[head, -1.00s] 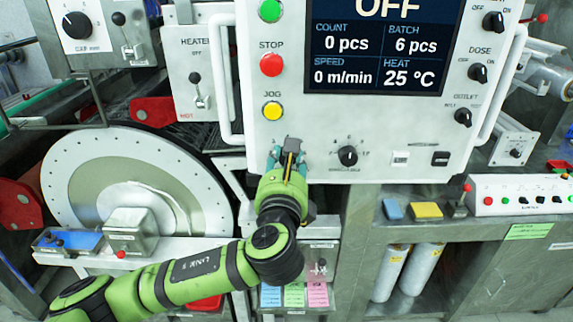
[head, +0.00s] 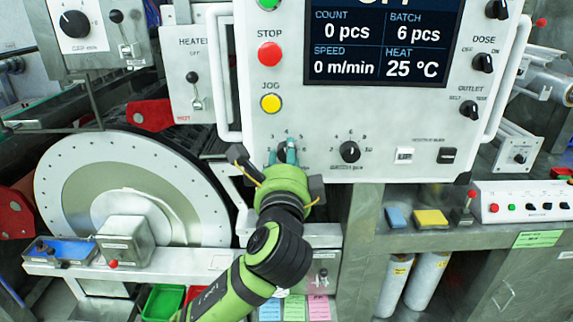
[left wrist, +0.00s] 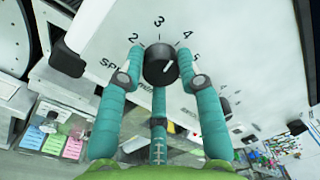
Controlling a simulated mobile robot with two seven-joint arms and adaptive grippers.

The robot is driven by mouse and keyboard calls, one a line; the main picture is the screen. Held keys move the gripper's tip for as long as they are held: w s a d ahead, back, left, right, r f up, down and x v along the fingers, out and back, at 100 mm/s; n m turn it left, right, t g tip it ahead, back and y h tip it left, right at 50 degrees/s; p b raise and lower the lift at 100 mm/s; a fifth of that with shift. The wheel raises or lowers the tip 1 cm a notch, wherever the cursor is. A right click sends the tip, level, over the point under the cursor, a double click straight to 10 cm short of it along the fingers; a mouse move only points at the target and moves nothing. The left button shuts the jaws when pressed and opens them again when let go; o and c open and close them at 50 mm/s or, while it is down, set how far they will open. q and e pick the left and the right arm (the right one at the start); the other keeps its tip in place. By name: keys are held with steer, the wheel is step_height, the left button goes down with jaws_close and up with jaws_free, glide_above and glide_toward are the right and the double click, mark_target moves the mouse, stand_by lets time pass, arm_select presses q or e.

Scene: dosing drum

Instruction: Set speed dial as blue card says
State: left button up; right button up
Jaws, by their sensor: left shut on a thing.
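The speed dial (left wrist: 160,64) is a black round knob on the white panel, with a scale showing 2, 3, 4 and 5 in the left wrist view. Its white mark points to the upper right, to the side of the 4 and 5. My left gripper (head: 287,153) has its teal fingers around the knob and is shut on it. In the head view the fingers mostly hide the dial. The blue card (head: 270,310) hangs low beside a green card (head: 294,309) and a pink card (head: 318,308); its writing is too small to read. My right gripper is not in view.
Another black dial (head: 349,152) is right of my left gripper. The red STOP button (head: 269,54) and yellow JOG button (head: 271,103) are above it. The screen (head: 381,50) reads speed 0 m/min. A large pale disc (head: 85,190) stands at the left.

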arm_select(q)
steer(key=n+b, duration=0.1)
steer(key=n, duration=0.4)
steer(key=shift+a+r+n+y+b, duration=0.1)
steer(key=shift+r+n+y+b, duration=0.05)
steer(key=shift+n+y+b, duration=0.2)
steer(key=shift+n, duration=0.35)
steer(key=o, duration=1.1)
steer(key=shift+o, duration=0.2)
steer(key=shift+a, duration=0.15)
steer(key=shift+f, duration=0.2)
steer(key=shift+s+d, duration=0.2)
steer(key=shift+s, duration=0.2)
steer(key=s, duration=1.1)
steer(key=shift+a+f, duration=0.2)
steer(key=shift+f, duration=0.15)
